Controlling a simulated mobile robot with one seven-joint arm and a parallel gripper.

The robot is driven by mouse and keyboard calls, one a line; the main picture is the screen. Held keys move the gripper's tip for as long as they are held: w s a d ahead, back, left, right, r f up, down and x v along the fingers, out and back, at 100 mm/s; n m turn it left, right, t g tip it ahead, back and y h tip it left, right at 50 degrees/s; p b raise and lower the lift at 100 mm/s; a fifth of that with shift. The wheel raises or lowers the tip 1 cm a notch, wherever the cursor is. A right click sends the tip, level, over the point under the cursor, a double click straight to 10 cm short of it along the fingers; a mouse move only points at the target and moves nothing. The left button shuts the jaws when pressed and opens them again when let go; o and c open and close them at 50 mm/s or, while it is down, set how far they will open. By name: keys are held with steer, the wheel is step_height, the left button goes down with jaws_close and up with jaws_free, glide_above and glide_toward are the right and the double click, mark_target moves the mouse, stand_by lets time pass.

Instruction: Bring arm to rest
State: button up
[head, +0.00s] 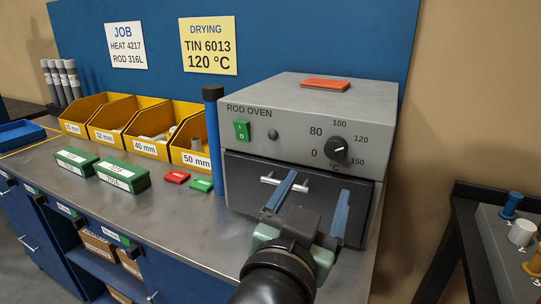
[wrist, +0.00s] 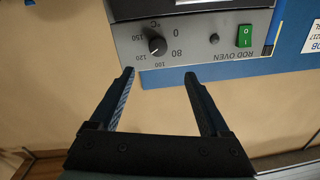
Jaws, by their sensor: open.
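My gripper (head: 310,208) is in front of the rod oven, with its two blue fingers spread apart and nothing between them. In the wrist view my gripper (wrist: 160,72) also shows open and empty, and the oven's front panel appears upside down beyond the fingertips. The grey rod oven (head: 290,92) stands on the bench; its dark door (head: 240,172) looks closed. In the head view the fingers overlap the door and part of its bar handle (head: 270,181); I cannot tell whether they touch. The black dial (head: 337,148) and green switch (head: 241,130) are on the panel.
Yellow bins (head: 142,147) line the back of the bench (head: 165,215). Two green boxes (head: 122,172), a red piece (head: 176,176) and a green piece (head: 201,184) lie left of the oven. A blue post (head: 213,140) stands beside the oven. A dark side table (head: 470,220) is at right.

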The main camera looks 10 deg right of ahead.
steer(key=s+a+r+n+t+y+p, duration=0.1)
steer(key=s+a+r+n+t+y, duration=0.25)
steer(key=r, duration=0.55)
steer(key=s+a+r+n+t+y+p, duration=0.1)
steer(key=s+a+r+n+t+y, duration=0.25)
steer(key=r, duration=0.65)
steer(key=s+a+r+n+t+y+p, duration=0.1)
steer(key=s+a+r+t+y, duration=0.15)
steer(key=a+r+t, duration=0.45)
step_height(320, 180, up, 14)
steer(key=d+g+p, duration=0.2)
steer(key=p, duration=1)
steer(key=shift+s+f, duration=0.15)
steer(key=shift+f, duration=0.05)
steer(key=shift+h, duration=0.25)
